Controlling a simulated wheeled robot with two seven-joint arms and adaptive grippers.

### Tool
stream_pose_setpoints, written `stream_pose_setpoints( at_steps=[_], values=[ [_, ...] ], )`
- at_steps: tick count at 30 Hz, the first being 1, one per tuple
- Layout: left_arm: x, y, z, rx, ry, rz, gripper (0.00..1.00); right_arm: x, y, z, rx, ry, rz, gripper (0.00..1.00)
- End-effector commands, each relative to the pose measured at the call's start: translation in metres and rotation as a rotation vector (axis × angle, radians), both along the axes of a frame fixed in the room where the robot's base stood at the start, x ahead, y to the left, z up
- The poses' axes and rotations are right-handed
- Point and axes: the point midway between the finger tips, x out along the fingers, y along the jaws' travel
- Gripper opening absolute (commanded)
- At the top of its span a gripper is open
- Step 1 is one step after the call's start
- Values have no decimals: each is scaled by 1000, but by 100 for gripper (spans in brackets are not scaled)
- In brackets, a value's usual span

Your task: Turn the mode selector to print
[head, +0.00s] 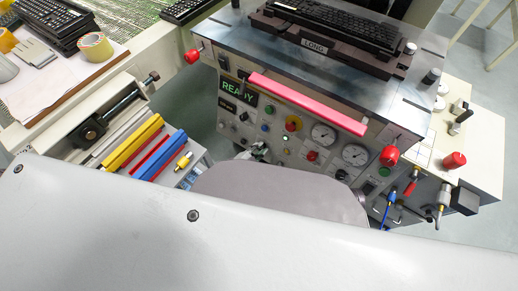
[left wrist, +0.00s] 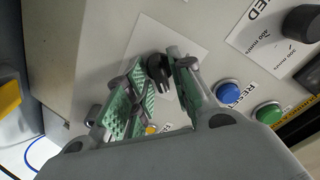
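A black selector knob (left wrist: 158,70) sits on a white label plate (left wrist: 178,45) on the machine's panel in the left wrist view. The plate's wording and the knob's setting cannot be read. My left gripper (left wrist: 158,66) has its two green-padded fingers on either side of the knob, spread apart. I cannot tell whether either finger touches it. In the head view my left gripper (head: 258,152) is small, at the low front of the control panel (head: 290,118), partly hidden by my own arm. The knob cannot be made out there. My right gripper is not in view.
Blue (left wrist: 228,92) and green (left wrist: 268,113) buttons lie right of the fingers, the blue one near a RESET label. A pink bar (head: 307,104) crosses the panel's upper front. A READY display (head: 237,92) is lit.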

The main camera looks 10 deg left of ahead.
Motion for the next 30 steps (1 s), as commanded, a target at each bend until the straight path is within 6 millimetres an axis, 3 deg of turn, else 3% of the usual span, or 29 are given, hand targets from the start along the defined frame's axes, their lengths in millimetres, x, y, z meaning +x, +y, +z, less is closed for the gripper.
stream_pose_setpoints(
  at_steps=[17,30],
  values=[
    [-5,2,1,-2,1,1,33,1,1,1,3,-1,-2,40],
    [-36,16,11,-2,2,0,33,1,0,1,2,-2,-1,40]
  ],
)
